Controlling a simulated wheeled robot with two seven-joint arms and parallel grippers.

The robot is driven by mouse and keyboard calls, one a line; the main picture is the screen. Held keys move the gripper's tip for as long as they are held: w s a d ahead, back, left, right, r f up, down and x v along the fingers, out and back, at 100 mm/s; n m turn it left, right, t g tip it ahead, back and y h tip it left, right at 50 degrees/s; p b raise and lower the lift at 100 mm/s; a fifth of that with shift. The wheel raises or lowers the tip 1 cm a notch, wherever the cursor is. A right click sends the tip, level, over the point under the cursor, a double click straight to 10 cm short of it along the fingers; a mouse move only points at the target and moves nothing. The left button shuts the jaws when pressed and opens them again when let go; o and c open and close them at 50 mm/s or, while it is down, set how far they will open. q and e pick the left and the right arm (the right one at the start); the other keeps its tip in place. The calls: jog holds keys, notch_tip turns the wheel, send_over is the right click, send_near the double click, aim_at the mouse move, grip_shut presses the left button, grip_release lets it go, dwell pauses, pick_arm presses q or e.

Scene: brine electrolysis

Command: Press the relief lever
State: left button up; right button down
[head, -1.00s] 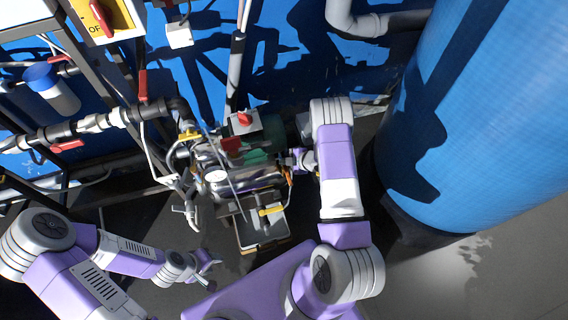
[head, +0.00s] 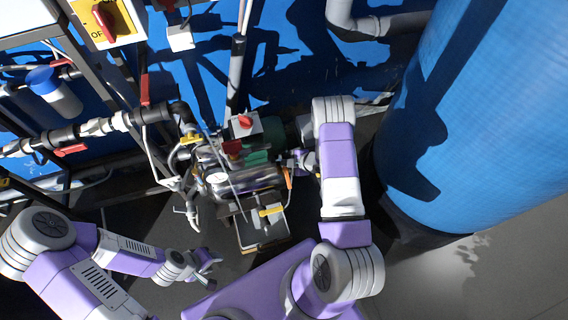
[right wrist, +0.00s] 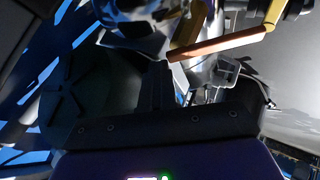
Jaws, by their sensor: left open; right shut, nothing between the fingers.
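An orange lever (head: 288,178) sits at the right end of the shiny pump assembly (head: 250,179); I take it as the relief lever. In the right wrist view an orange bar (right wrist: 215,46) with a yellow end crosses the upper right. My right gripper (head: 300,162) is shut and empty, just beside the lever's upper end in the head view; contact cannot be told. Its dark fingers (right wrist: 157,85) show below and left of the bar in the right wrist view. My left gripper (head: 208,260) is open and empty, low and left of the pump.
A large blue tank (head: 480,120) stands at the right. A yellow-handled valve (head: 270,211) lies below the pump, and a red knob (head: 245,121) is above it. Pipes with red handles (head: 70,150) and a dark frame fill the left. Grey floor is clear at lower right.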

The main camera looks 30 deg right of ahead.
aim_at(287, 168)
jog(key=shift+s+f+g, duration=0.2)
jog(key=shift+s+g, duration=0.1)
jog(key=shift+s, duration=0.3)
jog(key=r+p, duration=0.2)
jog(key=r, duration=0.1)
jog(key=r+p, duration=0.1)
jog(key=r, duration=0.1)
jog(key=shift+w+a+r+p, duration=0.1)
jog(key=shift+w+r+p, duration=0.15)
jog(key=shift+p, duration=0.1)
jog(key=shift+w, duration=0.15)
dwell(1.9)
